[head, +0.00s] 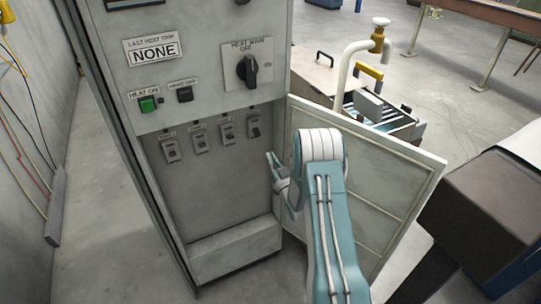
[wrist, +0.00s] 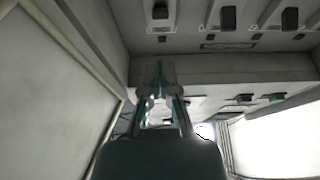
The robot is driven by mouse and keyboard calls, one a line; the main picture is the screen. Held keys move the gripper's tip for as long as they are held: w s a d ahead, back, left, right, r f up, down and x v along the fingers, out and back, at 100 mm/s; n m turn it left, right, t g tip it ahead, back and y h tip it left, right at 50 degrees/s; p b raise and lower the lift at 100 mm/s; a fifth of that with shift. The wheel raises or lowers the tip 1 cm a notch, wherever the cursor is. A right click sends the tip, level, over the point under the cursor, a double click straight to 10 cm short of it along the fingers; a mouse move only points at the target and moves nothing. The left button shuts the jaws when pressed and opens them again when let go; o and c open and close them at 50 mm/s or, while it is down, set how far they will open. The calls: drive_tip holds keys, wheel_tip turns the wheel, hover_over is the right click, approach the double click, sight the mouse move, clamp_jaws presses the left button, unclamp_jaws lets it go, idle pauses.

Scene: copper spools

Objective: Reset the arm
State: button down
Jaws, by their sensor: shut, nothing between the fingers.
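My arm (head: 325,210), teal with white bands, reaches up in front of the open electrical cabinet in the head view. My gripper (head: 270,158) points up and left, just in front of the cabinet's lower right part, by the row of breaker switches (head: 200,139). In the wrist view my gripper (wrist: 160,68) has its fingers meeting at the tips. It is shut with nothing held. Whether the fingertips touch the cabinet is hard to tell. Several dark switches, one of them a breaker (wrist: 228,18), show at the top of the wrist view.
The cabinet door (head: 405,165) stands open right behind my arm; its pale panel (wrist: 45,95) fills the left of the wrist view. A green lit button (head: 147,104) and a black rotary knob (head: 248,70) sit higher on the cabinet. Open floor lies at left.

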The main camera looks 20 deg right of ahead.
drive_tip(key=w+a+r+g+h, duration=0.15)
drive_tip(key=a+r+g, duration=0.25)
drive_tip(key=r, duration=0.9)
drive_tip(key=s+a+r+g, duration=0.4)
drive_tip(key=s+r, duration=0.3)
drive_tip(key=s+a+g, duration=0.3)
drive_tip(key=s, duration=0.7)
drive_tip(key=s+a+r+g, duration=0.1)
drive_tip(key=s+a+g, duration=0.1)
drive_tip(key=s, duration=0.9)
drive_tip(key=s+a+r+g, duration=0.1)
drive_tip(key=s+a+g, duration=0.2)
drive_tip(key=s, duration=0.8)
drive_tip(key=shift+s+a+g+y, duration=0.25)
drive_tip(key=shift+a+g+y, duration=0.1)
drive_tip(key=shift+a, duration=0.1)
